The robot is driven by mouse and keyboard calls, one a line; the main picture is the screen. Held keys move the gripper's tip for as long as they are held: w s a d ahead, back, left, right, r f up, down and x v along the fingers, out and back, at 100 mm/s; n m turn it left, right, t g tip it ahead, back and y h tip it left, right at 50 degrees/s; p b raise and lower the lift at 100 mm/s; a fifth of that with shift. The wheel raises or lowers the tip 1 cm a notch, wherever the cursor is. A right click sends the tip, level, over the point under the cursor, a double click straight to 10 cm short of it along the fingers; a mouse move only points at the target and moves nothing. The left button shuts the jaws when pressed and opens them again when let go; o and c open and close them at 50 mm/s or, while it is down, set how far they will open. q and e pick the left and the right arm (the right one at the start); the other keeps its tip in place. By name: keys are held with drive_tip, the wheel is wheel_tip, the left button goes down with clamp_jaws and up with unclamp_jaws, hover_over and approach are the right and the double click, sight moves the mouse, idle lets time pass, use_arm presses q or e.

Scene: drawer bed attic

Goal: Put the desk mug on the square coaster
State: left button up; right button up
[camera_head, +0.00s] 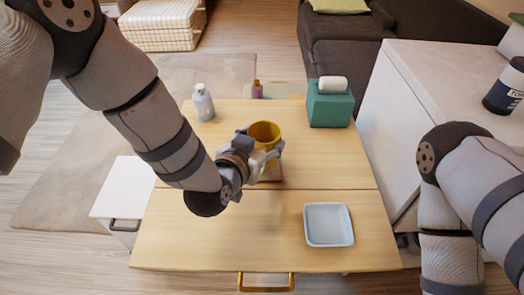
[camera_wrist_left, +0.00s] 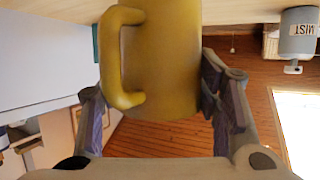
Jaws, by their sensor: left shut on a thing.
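The yellow mug (camera_head: 265,132) is upright at the middle of the wooden desk in the head view. My left gripper (camera_head: 262,146) is shut on it from the near left side. The left wrist view shows the mug (camera_wrist_left: 165,60) upside down in the picture, between the two fingers, with its handle (camera_wrist_left: 112,60) to the left. A flat brown piece, likely the square coaster (camera_head: 273,174), shows just below the mug, mostly hidden by the gripper. I cannot tell whether the mug touches it. My right gripper is out of view; only the right arm shows.
The front left is clear.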

use_arm(q)
drive_tip(key=f, duration=0.3)
drive_tip(key=shift+w+f+b, duration=0.25)
drive_tip(key=shift+f+b, duration=0.05)
drive_tip(key=shift+b, duration=0.1)
drive_tip(key=shift+r, duration=0.15)
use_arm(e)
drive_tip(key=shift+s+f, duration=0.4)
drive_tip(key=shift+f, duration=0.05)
use_arm(q)
drive_tip(key=o, duration=1.3)
drive_tip(key=shift+s+a+r, duration=0.15)
drive_tip(key=shift+s+r, duration=0.05)
drive_tip(key=shift+s, duration=0.05)
drive_tip(key=p+v, duration=0.2)
drive_tip(key=v, duration=0.9)
drive_tip(key=shift+s, duration=0.2)
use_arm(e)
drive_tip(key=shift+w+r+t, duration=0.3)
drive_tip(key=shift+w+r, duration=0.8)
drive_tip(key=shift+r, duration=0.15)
